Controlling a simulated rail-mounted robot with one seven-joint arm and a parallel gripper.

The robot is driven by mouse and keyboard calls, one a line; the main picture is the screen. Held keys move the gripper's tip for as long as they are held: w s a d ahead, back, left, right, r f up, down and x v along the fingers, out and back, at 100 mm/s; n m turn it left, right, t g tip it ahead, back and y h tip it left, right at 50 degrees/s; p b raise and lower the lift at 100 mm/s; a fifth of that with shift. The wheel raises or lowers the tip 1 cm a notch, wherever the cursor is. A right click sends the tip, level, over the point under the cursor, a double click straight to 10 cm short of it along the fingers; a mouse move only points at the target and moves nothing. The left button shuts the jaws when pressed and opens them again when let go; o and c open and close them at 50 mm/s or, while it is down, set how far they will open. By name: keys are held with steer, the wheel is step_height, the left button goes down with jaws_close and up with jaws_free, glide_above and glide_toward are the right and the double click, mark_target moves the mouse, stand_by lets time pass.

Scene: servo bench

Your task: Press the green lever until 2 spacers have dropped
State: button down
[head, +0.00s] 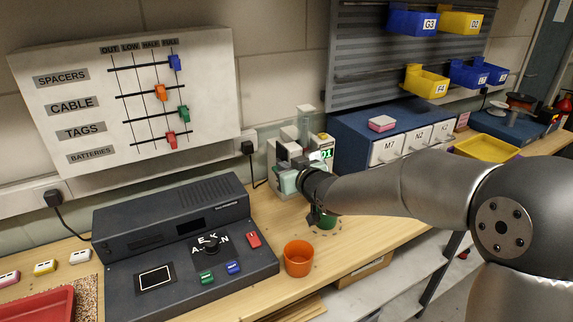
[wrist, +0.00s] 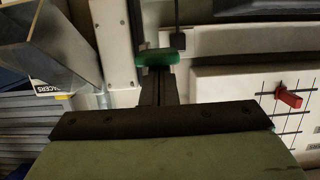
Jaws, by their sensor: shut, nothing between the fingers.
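The dispenser (head: 285,150) stands at the back of the bench, partly hidden by my arm. Its small green display (head: 327,153) seems to read 01. In the wrist view a label ending in "ACERS" (wrist: 50,89) shows beside a clear chute. The green lever (wrist: 158,57) is straight ahead of my fingertips. My gripper (wrist: 158,78) is shut and empty, its tips right at the lever; I cannot tell whether they touch. In the head view my gripper is at the dispenser's front, its fingers hidden.
An orange cup (head: 298,258) stands on the bench front. A dark console (head: 180,250) with a dial and coloured switches is at left. A blue drawer cabinet (head: 350,128) is behind my arm. The slider board (head: 130,95) hangs on the wall.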

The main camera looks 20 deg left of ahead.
step_height(320, 180, up, 3)
steer(key=shift+r+p, duration=0.1)
steer(key=shift+p, duration=0.65)
steer(key=v, duration=0.9)
steer(key=shift+s+d+f+b, duration=0.3)
steer(key=shift+d+b, duration=0.05)
steer(key=shift+b, duration=0.1)
steer(key=s+d+f+m+g+h, duration=0.1)
steer(key=s+d+f+m+h, duration=0.2)
steer(key=d, duration=0.4)
steer(key=s+d+f+m+g+h, duration=0.1)
steer(key=s+d+f+h, duration=0.2)
steer(key=d, duration=0.5)
steer(key=s+d+f+m+g+h, duration=0.1)
steer(key=s+d+f+m+h, duration=0.15)
steer(key=d+h, duration=0.35)
steer(key=s+d+f+m+g, duration=0.1)
steer(key=s+d+f+g, duration=0.1)
steer(key=s, duration=0.6)
steer(key=s+d+f+m+g+y, duration=0.1)
steer(key=s+d+g, duration=0.3)
steer(key=s, duration=0.5)
steer(key=shift+s+d+f+g, duration=0.3)
steer(key=shift+d+f+g, duration=0.05)
steer(key=shift+f+g, duration=0.4)
